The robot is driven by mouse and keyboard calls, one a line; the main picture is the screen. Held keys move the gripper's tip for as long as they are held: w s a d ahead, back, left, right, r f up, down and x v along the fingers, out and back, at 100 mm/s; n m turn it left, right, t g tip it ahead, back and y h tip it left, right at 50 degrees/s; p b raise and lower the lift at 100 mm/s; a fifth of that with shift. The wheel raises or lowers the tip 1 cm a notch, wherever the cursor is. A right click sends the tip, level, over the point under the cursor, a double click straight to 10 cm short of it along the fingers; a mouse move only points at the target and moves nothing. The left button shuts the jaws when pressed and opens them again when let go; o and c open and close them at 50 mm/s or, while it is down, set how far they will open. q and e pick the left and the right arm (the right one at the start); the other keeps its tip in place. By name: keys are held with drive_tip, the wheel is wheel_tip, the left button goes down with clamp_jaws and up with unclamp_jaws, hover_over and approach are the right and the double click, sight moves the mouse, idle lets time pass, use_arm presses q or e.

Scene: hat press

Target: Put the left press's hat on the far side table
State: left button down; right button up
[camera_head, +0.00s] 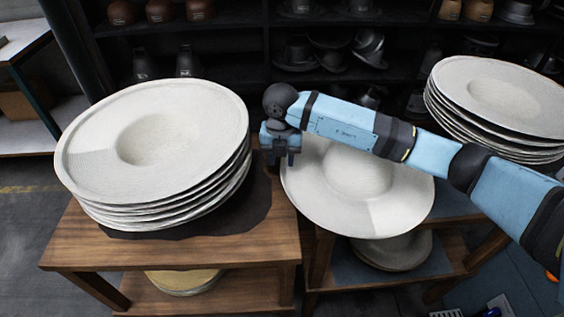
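A pale wide-brimmed hat (385,205) lies brim-out at the centre right, apart from the stacks, partly covered by my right arm. My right gripper (282,160) points down at the hat's left brim edge, over the gap between the two wooden tables. Its two dark fingers show, but whether they are shut on the brim cannot be told. A stack of similar hats (150,145) stands on the left wooden table (200,250). Another stack (490,95) is at the far right. I cannot make out a press. My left gripper is not in view.
Dark shelves (235,70) with hats and hat forms stand behind. The right wooden table (325,255) has a lower shelf with a pale round hat (395,252). A white-topped table (22,40) is at the far left. Floor (30,240) shows at the lower left.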

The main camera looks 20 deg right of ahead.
wheel_tip(320, 180, up, 10)
drive_tip(key=shift+f+p, duration=0.2)
drive_tip(key=shift+p, duration=0.15)
